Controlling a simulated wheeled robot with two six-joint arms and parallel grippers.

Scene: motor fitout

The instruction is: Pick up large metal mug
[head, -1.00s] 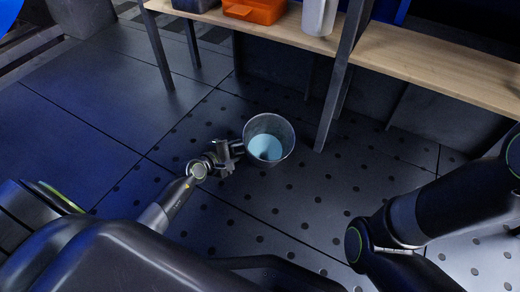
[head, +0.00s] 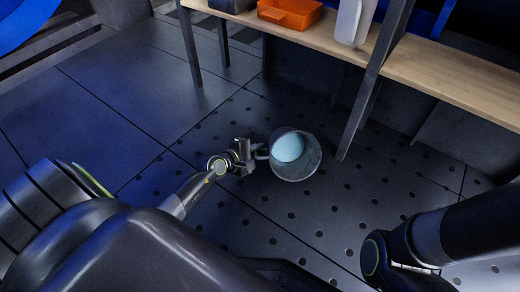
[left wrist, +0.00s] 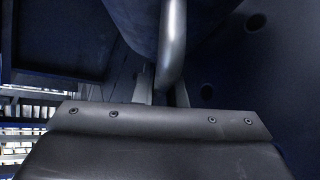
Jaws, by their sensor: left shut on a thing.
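The large metal mug (head: 308,164) is a grey cup with a pale blue, rounded surface visible inside its mouth. In the head view it is over the dark perforated floor, beside the wooden shelf's legs. My left gripper (head: 259,152) is on its left side and is shut on the mug's handle. The left wrist view shows the curved metal handle (left wrist: 172,50) between the fingers, with the dark mug body (left wrist: 140,20) behind it. The mug's mouth faces up toward the head camera. My right gripper is not in view; only part of the right arm shows.
A wooden shelf (head: 450,88) on dark metal legs runs along the back right. An orange bin (head: 290,13) and a pale container (head: 354,20) stand on it. A shelf leg (head: 362,95) is close to the mug's right. The floor at left is clear.

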